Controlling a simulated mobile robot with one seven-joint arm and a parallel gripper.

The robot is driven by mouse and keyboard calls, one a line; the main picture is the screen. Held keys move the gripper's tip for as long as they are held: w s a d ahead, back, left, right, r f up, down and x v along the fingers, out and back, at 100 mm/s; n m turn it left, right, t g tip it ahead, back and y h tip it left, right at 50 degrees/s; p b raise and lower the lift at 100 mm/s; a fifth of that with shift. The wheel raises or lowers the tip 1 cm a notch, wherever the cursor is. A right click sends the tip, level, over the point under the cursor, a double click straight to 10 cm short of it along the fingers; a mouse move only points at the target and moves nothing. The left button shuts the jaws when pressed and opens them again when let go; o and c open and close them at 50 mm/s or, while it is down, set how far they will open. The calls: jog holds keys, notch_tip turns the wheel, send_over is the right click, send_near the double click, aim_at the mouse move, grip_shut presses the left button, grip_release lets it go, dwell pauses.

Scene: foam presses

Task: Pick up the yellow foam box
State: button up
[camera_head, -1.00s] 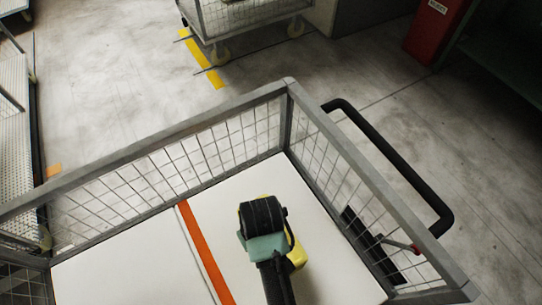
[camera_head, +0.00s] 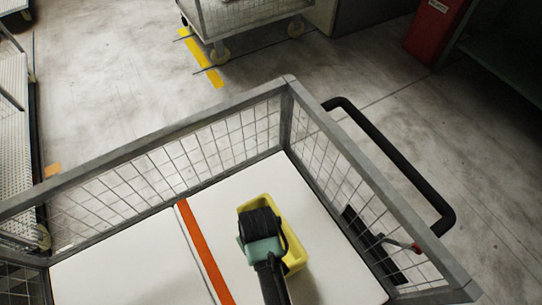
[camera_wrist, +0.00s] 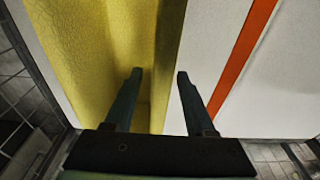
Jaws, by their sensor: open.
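The yellow foam box (camera_head: 291,238) sits on the white floor of a wire cart, right of the orange strip, with a hollow top. My gripper (camera_wrist: 158,77) is open above its left side in the head view and hides part of the box. In the wrist view the yellow box (camera_wrist: 75,60) fills the left side. One wall of it shows between my two fingers. The left finger is over the hollow and the right finger is over the white surface outside. The fingers do not visibly hold anything; I cannot tell their height over the wall.
Grey mesh walls of the cart (camera_head: 300,98) surround the white floor (camera_head: 120,262), which is clear left of the orange strip (camera_head: 205,250). A black handle (camera_head: 395,160) is outside the right wall. Another cart (camera_head: 250,18) stands at the back.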

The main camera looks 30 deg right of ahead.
jog(key=shift+f, duration=0.2)
dwell(0.4)
grip_shut()
